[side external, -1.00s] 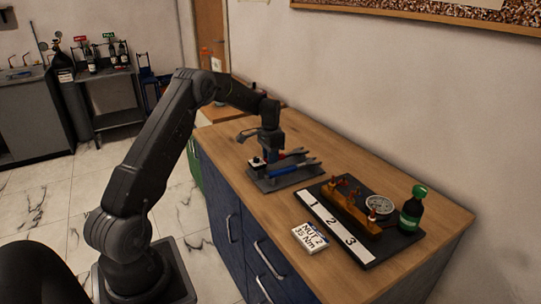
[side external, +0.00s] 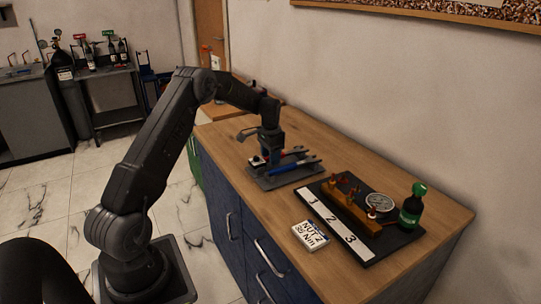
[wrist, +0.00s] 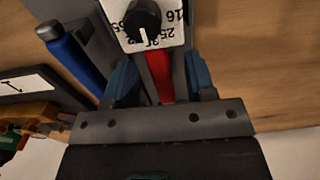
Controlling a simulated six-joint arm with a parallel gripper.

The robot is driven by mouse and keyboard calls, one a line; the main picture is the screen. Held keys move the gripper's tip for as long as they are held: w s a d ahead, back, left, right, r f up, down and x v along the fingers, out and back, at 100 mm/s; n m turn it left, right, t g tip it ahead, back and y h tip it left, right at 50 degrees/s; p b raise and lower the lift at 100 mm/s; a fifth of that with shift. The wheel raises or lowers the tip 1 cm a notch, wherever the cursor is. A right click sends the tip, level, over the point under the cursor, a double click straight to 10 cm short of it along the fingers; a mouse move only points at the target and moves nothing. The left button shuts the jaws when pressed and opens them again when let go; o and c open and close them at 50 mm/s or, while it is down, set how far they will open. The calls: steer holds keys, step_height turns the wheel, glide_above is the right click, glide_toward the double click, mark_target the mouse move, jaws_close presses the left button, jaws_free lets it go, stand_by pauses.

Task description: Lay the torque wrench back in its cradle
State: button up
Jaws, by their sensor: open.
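The torque wrench, with a red grip (wrist: 159,75), lies between my gripper's two blue-padded fingers in the wrist view. My gripper (wrist: 160,85) is open, with a gap on each side of the grip. In the side view my gripper (side external: 271,155) is low over the dark grey cradle (side external: 290,179) and hides part of the wrench. The wrench appears to lie along the cradle; its exact seating is hidden. A blue-handled tool (side external: 284,169) lies beside it, also seen at left in the wrist view (wrist: 70,58).
A white-faced dial with a black knob (wrist: 142,20) is at the cradle's end. To the right is a black board with a numbered strip (side external: 338,229), a wooden block (side external: 350,210), a round gauge (side external: 379,203) and a green-capped bottle (side external: 411,212). A white "NUT 2" card (side external: 310,236) lies in front.

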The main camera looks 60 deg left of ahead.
step_height(320, 180, up, 14)
stand_by(0.5)
steer(key=shift+d, duration=0.1)
steer(key=s+d+r+t, duration=0.1)
steer(key=s+d+r, duration=0.45)
steer(key=d, duration=0.45)
steer(key=s+d+r+t, duration=0.2)
steer(key=s+d+r, duration=0.3)
steer(key=d, duration=0.5)
steer(key=s+d+f+t, duration=0.2)
steer(key=s+d+f, duration=0.1)
steer(key=s+d, duration=0.9)
steer(key=s, duration=0.4)
steer(key=shift+s+d+f+t, duration=0.2)
steer(key=shift+s+f+t, duration=0.1)
steer(key=shift+f, duration=0.05)
